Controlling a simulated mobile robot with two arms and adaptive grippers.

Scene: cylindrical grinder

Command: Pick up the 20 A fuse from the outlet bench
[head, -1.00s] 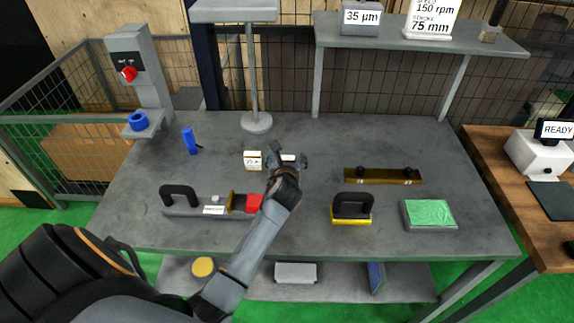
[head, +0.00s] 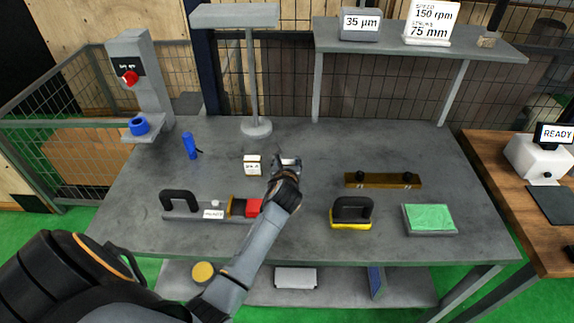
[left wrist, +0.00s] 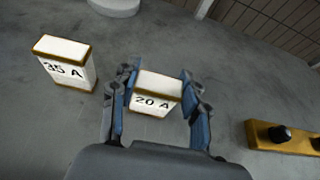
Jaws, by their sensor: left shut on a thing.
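The 20 A fuse (left wrist: 157,92) is a small white block with brown end bands and a "20 A" label. It sits between the two blue-padded fingers of my left gripper (left wrist: 158,108) in the left wrist view. In the head view my left gripper (head: 287,162) is over the bench (head: 330,140), and the fuse is mostly hidden by it. The gripper is shut on the fuse. Whether the fuse still touches the bench is hard to tell. The similar 35 A fuse (left wrist: 67,62) stands to its left, apart from the gripper; it also shows in the head view (head: 252,165).
A lamp-like stand (head: 257,127) is behind the fuses. A brown bar with black knobs (head: 383,181), a black-handled yellow block (head: 351,213) and a green pad (head: 429,218) lie right. A handled grey tool with a red block (head: 253,208) is in front. A blue cylinder (head: 189,145) stands left.

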